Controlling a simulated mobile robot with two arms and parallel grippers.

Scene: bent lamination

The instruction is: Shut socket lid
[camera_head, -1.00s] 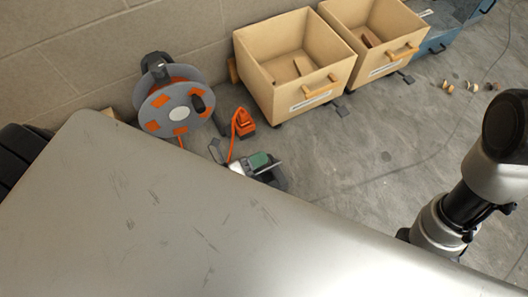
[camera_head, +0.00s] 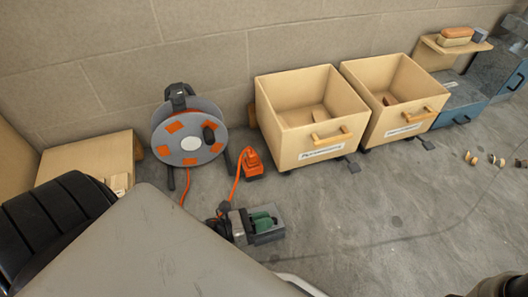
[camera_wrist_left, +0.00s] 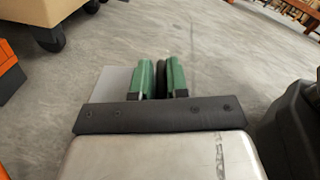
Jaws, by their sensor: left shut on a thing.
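My left gripper (camera_head: 262,219), with green fingers, is low over the concrete floor in the head view, beside a small grey box-like piece (camera_head: 268,238). In the left wrist view the gripper (camera_wrist_left: 161,80) is shut on a thin dark thing (camera_wrist_left: 161,77) between its fingers. A light grey flat piece (camera_wrist_left: 112,84) shows beside the left finger there. I cannot tell whether the dark thing is part of a lid. An orange socket block (camera_head: 253,163) on an orange cable stands behind the gripper, apart from it. My right gripper is out of view.
A grey and orange cable reel (camera_head: 190,140) stands by the wall. Two wooden crates on wheels (camera_head: 315,148) (camera_head: 405,130) stand right of it. A wooden box (camera_head: 95,160) is at the left. Small wooden pieces (camera_head: 490,158) lie right. Floor between is clear.

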